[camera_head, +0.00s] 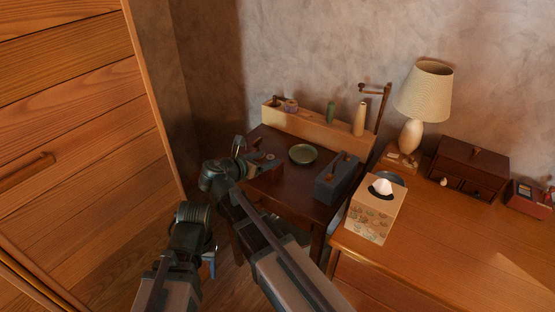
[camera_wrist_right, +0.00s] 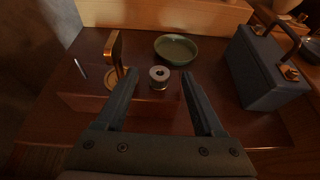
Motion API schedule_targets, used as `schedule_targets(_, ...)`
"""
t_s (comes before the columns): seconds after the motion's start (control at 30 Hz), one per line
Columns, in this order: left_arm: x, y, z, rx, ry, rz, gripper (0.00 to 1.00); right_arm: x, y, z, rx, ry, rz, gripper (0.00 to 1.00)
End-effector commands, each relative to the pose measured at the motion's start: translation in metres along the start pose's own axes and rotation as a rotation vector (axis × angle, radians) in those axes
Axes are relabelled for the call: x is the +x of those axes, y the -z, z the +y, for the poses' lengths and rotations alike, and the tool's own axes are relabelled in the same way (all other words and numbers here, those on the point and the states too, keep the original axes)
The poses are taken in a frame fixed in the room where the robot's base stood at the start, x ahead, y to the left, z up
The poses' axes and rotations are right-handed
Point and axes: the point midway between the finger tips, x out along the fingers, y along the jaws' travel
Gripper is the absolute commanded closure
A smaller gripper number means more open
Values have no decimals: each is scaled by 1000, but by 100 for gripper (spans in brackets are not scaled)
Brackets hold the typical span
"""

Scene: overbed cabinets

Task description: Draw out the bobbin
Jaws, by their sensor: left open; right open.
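The bobbin (camera_wrist_right: 159,76), a small pale metal spool with a dark centre hole, stands upright on a dark red-brown block (camera_wrist_right: 82,101) in the right wrist view. My right gripper (camera_wrist_right: 158,88) is open, with one finger on each side of the bobbin in that picture; contact cannot be told. In the head view the right gripper (camera_head: 251,156) is over the near left part of the small dark table, partly covering the block. My left gripper (camera_head: 211,258) is low at the bottom left, apart from the table, and mostly hidden by its own wrist.
A brass upright piece (camera_wrist_right: 113,57) stands left of the bobbin. A green dish (camera_head: 303,153) lies behind it, and a dark blue-grey box with a handle (camera_head: 337,180) stands to the right. A wooden ledge (camera_head: 315,127) bounds the back. A tissue box (camera_head: 373,214) sits further right.

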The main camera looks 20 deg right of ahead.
Motion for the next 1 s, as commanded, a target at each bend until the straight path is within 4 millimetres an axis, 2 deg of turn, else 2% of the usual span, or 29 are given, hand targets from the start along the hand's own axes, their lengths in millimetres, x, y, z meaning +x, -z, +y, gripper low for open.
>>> schedule_targets(0.07, 6, 0, 1, 0, 0, 0, 50, 4, 5, 3, 0, -1, 0, 30)
schedule_targets(0.3, 5, 0, 0, 0, 0, 0, 50, 4, 4, 3, -1, -2, 0, 30)
schedule_targets(0.37, 5, 0, 0, 0, 0, 0, 50, 4, 4, 3, -1, -2, 0, 39)
schedule_targets(0.7, 5, 0, 0, 0, 0, 0, 50, 4, 4, 3, 0, -2, 0, 100)
schedule_targets(1.0, 5, 0, 0, 0, 0, 0, 50, 4, 4, 3, 0, -2, 0, 100)
